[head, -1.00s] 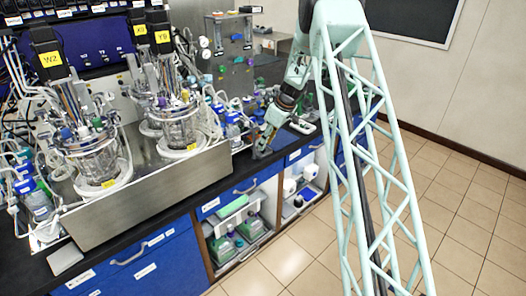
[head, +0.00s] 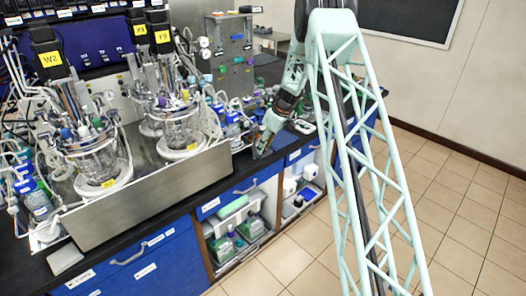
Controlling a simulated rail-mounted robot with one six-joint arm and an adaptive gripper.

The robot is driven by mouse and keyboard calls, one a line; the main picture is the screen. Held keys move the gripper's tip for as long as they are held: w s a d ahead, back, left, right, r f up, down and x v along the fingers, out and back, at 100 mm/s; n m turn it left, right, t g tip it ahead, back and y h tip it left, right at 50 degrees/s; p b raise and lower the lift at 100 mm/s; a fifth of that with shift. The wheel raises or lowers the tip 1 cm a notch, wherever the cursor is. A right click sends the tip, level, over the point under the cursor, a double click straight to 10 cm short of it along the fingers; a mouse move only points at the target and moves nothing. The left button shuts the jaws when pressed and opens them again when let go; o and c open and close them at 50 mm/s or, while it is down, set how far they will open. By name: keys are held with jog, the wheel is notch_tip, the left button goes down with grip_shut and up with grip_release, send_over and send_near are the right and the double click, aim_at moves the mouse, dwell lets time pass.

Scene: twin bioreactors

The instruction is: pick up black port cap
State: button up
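My gripper (head: 262,148) points down at the front edge of the black bench top (head: 216,193), to the right of the steel reactor stand. It is small and partly dark here, so I cannot tell whether its fingers are apart or whether they hold anything. I cannot pick out a black port cap; it may be too small or hidden by my gripper and arm. Two glass bioreactor vessels, the left one (head: 95,160) and the right one (head: 180,128), stand on the stand with tubing and fittings on top.
The steel stand (head: 150,198) rises close to the left of my gripper. Blue-capped bottles (head: 232,124) stand just behind and left of it. A light tray (head: 303,126) lies to the right. Open shelves with green-labelled containers (head: 250,229) are below. The tiled floor is clear.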

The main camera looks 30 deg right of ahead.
jog(key=c, duration=0.7)
jog(key=shift+c, duration=0.2)
jog(key=shift+r, duration=0.15)
jog(key=shift+r, duration=1.7)
jog(key=shift+s+a, duration=0.1)
jog(key=shift+s, duration=0.5)
jog(key=s+a+r+b, duration=0.1)
jog(key=s+a+b, duration=0.1)
jog(key=s, duration=1.2)
jog(key=shift+s+a+r, duration=0.15)
jog(key=shift+s+a, duration=0.05)
jog(key=shift+s, duration=0.1)
